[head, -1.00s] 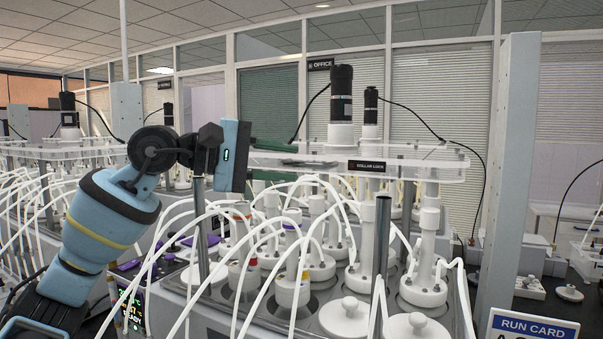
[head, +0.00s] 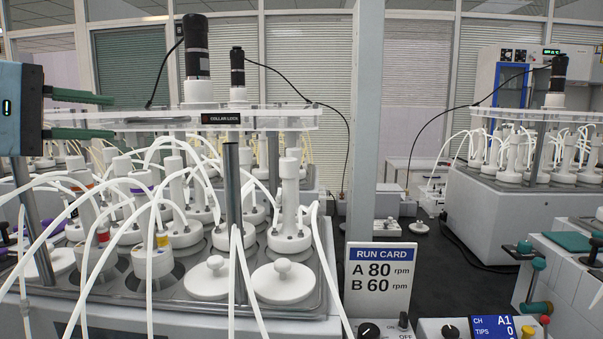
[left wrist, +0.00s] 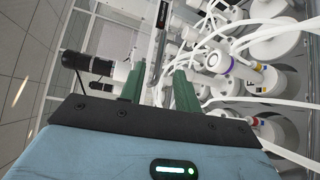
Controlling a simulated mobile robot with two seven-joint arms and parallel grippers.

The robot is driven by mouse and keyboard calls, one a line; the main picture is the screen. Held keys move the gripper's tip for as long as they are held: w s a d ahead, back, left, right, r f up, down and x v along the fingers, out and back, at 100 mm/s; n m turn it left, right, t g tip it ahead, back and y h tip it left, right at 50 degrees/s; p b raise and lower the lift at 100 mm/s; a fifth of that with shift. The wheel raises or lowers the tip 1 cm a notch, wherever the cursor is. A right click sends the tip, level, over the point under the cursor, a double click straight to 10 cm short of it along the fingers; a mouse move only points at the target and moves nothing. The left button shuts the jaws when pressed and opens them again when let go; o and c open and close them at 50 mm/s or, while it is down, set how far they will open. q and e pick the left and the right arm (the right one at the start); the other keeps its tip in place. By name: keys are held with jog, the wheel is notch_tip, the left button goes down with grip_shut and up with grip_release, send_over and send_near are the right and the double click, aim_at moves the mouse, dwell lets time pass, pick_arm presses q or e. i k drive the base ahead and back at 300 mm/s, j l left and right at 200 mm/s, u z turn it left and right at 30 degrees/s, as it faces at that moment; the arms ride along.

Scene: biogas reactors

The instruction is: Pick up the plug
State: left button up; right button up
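No object is plainly marked as the plug. Two white round lids with knobs, a left one (head: 209,280) and a right one (head: 282,283), sit on the near reactor bath and may be plugs, but I cannot tell. My left gripper (head: 113,116) is at the left edge of the head view, its two dark green fingers apart and pointing right. It is level with the clear collar-lock plate and well above the lids. My right gripper is not in view.
The clear collar-lock plate (head: 270,118) spans the bath with black motors above it. Many white tubes (head: 240,265) loop over the vessels. A grey post (head: 368,120) and the run card (head: 380,280) stand right of the bath. A second reactor bench (head: 490,225) is at right.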

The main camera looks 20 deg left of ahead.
aim_at(283, 281)
jog(key=k, duration=1.5)
